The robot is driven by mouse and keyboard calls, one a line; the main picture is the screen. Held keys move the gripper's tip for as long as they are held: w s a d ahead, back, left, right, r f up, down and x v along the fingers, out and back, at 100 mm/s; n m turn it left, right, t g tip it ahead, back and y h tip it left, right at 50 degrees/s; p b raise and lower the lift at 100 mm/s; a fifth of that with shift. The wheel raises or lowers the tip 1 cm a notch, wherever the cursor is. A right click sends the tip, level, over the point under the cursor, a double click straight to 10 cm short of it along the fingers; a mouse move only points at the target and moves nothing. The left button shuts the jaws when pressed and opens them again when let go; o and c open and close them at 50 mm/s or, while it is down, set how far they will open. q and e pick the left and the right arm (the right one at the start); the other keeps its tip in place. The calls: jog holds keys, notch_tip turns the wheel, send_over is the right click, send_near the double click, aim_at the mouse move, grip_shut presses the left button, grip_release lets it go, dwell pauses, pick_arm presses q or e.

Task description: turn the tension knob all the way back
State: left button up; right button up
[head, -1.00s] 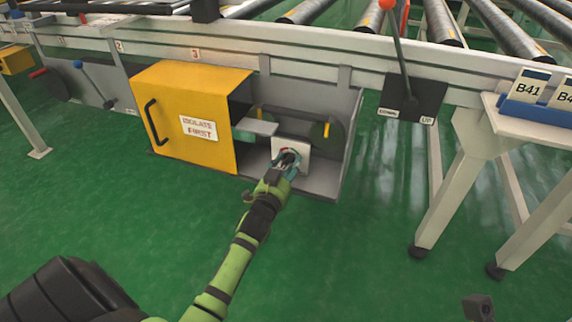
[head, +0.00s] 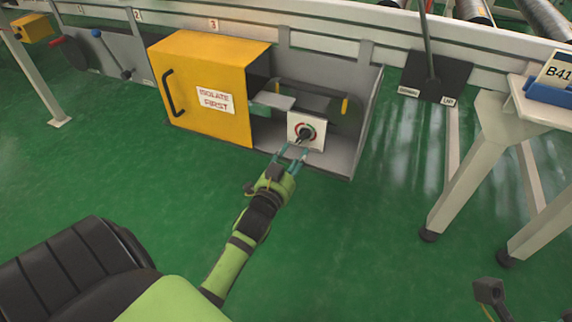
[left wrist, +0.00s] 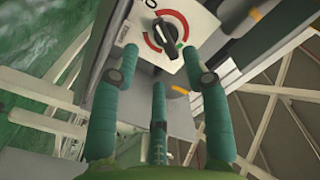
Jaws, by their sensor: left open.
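The tension knob (head: 305,133) is a black rotary handle on a white square plate with a red ring, inside the open grey cabinet below the conveyor. In the left wrist view the knob (left wrist: 166,34) shows a red arc, a small green mark and a "0" at the plate's upper edge. Its handle slants, its lower end toward the green mark. My left gripper (head: 292,153) is open just in front of the plate, its teal fingers apart and empty. In the left wrist view the fingers (left wrist: 160,55) point at the knob without visibly gripping it. My right gripper is not seen.
A yellow cover (head: 205,90) labelled "ISOLATE FIRST" stands left of the knob. A grey ledge (head: 272,101) juts out up-left of it. A lever on a black plate (head: 436,76) and a table (head: 540,108) are to the right. Green floor in front is clear.

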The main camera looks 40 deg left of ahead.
pick_arm(q)
jog(key=v, duration=0.5)
jog(key=shift+d, duration=0.1)
dwell(0.3)
